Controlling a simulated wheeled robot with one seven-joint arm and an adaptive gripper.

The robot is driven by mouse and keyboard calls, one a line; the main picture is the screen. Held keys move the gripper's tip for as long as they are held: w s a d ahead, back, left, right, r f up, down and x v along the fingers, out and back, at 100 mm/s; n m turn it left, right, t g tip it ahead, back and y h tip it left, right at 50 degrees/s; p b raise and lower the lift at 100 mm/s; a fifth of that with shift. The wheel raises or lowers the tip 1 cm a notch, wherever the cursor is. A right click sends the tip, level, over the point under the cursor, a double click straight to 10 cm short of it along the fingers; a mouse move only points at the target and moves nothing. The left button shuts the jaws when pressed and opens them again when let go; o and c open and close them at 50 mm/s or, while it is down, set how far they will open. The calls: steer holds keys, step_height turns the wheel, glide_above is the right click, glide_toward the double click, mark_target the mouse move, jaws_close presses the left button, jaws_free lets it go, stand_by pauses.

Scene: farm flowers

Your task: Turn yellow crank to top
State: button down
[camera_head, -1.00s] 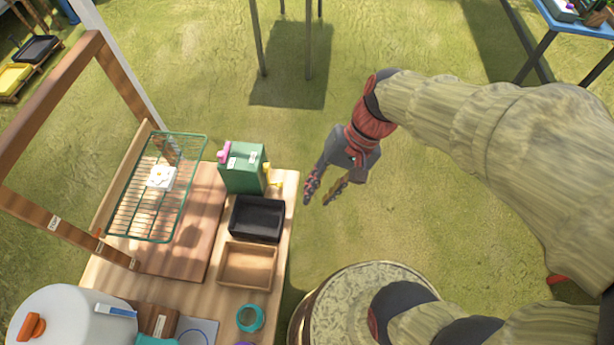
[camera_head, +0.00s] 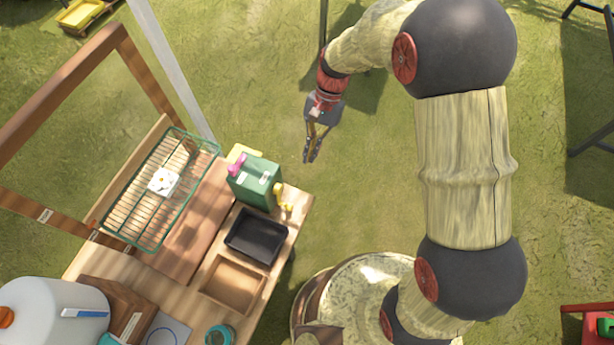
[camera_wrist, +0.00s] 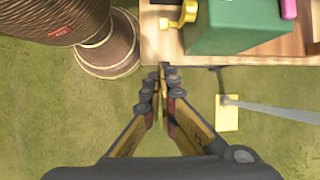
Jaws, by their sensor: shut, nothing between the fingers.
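The yellow crank (camera_head: 281,197) is on the right side of a green box (camera_head: 255,184), near the workbench's right edge. In the wrist view the yellow crank (camera_wrist: 187,13) sticks out from the left of the green box (camera_wrist: 235,26), at the top of the picture. Its exact angle is hard to tell. My gripper (camera_head: 311,158) is empty and shut, in the air past the bench edge, apart from the box and crank. In the wrist view my gripper (camera_wrist: 165,75) points toward the bench edge, below the crank.
A pink part (camera_head: 236,165) is on the box's other side. The wooden workbench (camera_head: 300,199) holds a black tray (camera_head: 257,238), a wooden tray (camera_head: 232,283) and a green wire rack (camera_head: 190,195). The space over the grass right of the box is free.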

steer(key=shift+m, duration=0.4)
steer(key=shift+s+a+r+b+x, duration=0.2)
steer(key=shift+s+b+x, duration=0.3)
steer(key=shift+x, duration=1.6)
steer(key=shift+s+a+r+b+x, duration=0.25)
steer(key=shift+b+x, duration=0.4)
steer(key=shift+x, duration=1.5)
steer(key=shift+s+a+r+b+x, duration=0.1)
steer(key=shift+s+r+b+x, duration=0.3)
steer(key=shift+x, duration=1.7)
steer(key=shift+s+f, duration=0.15)
steer(key=shift+s+a+f+g+y+p, duration=0.15)
steer(key=shift+s+g+y+p, duration=0.15)
steer(key=shift+g, duration=0.35)
steer(key=shift+s+f+g+y+p, duration=0.2)
steer(key=shift+s+g+p, duration=0.1)
steer(key=shift+g, duration=0.35)
